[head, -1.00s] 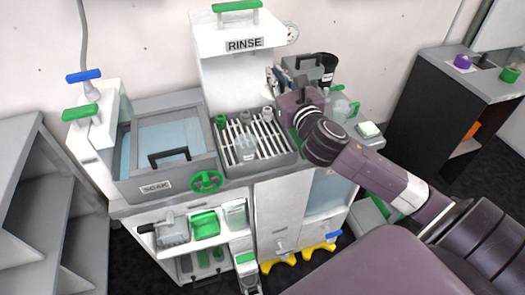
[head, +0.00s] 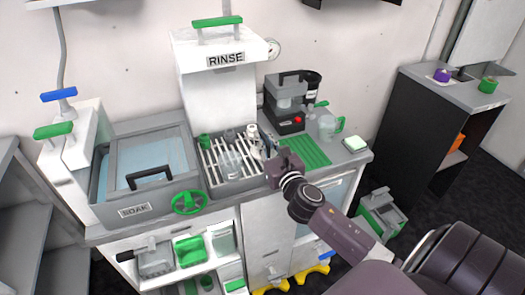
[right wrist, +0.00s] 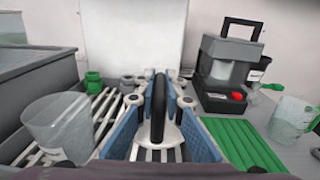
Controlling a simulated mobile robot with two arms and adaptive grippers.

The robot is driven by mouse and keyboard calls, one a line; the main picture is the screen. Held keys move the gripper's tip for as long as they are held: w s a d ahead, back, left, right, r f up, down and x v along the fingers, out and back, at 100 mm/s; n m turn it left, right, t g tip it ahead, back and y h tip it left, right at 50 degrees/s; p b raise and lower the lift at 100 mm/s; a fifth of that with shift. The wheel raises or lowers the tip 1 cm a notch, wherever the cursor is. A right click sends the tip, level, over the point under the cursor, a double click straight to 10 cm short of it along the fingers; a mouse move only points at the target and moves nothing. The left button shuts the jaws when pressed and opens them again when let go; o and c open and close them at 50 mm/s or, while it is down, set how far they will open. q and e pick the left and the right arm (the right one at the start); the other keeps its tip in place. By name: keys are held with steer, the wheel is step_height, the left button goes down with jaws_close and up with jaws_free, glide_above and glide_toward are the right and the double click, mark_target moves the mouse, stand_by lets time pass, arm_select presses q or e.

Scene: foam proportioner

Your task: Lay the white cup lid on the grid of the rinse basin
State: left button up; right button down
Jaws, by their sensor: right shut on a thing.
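My right gripper (head: 265,143) is over the right part of the rinse basin (head: 232,188), at its grid (head: 213,168). In the right wrist view its blue-padded fingers (right wrist: 158,88) are shut on a black upright handle. Below the handle shows a white flat piece (right wrist: 150,142), which appears to be the white cup lid. The grid bars (right wrist: 108,108) show to the left of the fingers. I cannot tell whether the lid touches the bars. In the head view the gripper hides the lid. My left gripper is not in view.
A clear cup (head: 230,165) stands on the grid, with a green fitting (head: 204,141) and grey fittings behind it. To the right are a grey-and-black machine (head: 287,105), a green ribbed mat (head: 308,152) and a clear jug (head: 327,127). The soak basin (head: 135,210) is left.

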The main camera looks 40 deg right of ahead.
step_height(320, 180, down, 4)
steer(key=shift+r+b, duration=0.25)
steer(key=shift+b, duration=0.3)
steer(key=shift+f, duration=0.2)
steer(key=shift+f, duration=0.1)
steer(key=c, duration=2)
jaws_free()
